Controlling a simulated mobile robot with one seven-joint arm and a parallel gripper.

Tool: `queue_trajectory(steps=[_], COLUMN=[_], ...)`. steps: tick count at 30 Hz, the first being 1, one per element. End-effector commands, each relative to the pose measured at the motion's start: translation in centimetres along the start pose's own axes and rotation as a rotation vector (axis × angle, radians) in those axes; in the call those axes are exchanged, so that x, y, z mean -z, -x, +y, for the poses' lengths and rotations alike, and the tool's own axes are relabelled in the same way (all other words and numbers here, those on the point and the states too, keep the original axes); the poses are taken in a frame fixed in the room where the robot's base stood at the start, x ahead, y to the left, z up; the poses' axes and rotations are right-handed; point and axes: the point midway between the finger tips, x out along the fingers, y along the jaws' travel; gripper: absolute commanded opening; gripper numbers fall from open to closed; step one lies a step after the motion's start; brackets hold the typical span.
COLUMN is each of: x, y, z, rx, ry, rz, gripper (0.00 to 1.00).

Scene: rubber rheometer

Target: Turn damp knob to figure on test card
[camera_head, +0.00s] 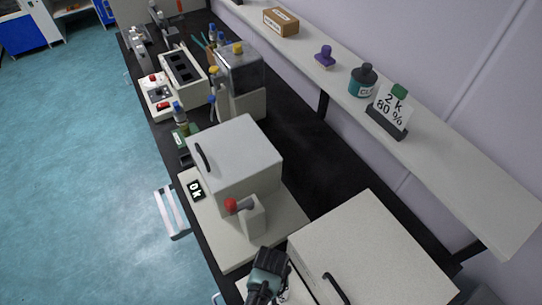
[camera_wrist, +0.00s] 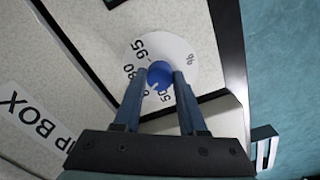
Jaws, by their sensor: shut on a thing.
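The blue damp knob (camera_wrist: 159,70) sits on a white round dial (camera_wrist: 190,50) in the wrist view. Around the dial I read 95, 80 and 50, with a % sign; another figure is partly covered. My gripper (camera_wrist: 164,80) is shut on the blue knob, one finger on each side. The knob's pointer setting is not clear. In the head view the test card (camera_head: 391,104) stands on the wall shelf and reads "2 k" and "80 %". The dial is hidden there behind my wrist.
The large white box (camera_head: 365,240) with a black handle is at the front right; a label ending "P BOX" (camera_wrist: 32,122) shows in the wrist view. A grey-white machine (camera_head: 240,155) with a "0 k" display stands beyond. Bottle (camera_head: 363,82) and purple stamp (camera_head: 325,58) are on the shelf.

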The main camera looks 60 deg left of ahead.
Motion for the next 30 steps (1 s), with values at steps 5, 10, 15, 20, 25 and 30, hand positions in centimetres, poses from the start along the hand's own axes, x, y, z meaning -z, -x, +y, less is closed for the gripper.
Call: queue_trajectory(steps=[5,10,15,20,25,30], x=[0.02,0.02,0.02,0.04,0.05,0.06], y=[0.11,0.09,0.06,0.05,0.04,0.04], z=[0.02,0.02,0.05,0.04,0.02,0.02], rx=[0.000,0.000,0.000,0.000,0.000,0.000], ry=[-0.167,-0.328,-0.484,-0.611,-0.715,-0.786], rz=[0.000,0.000,0.000,0.001,0.001,0.001], gripper=[0.00,0.00,0.00,0.00,0.00,0.00])
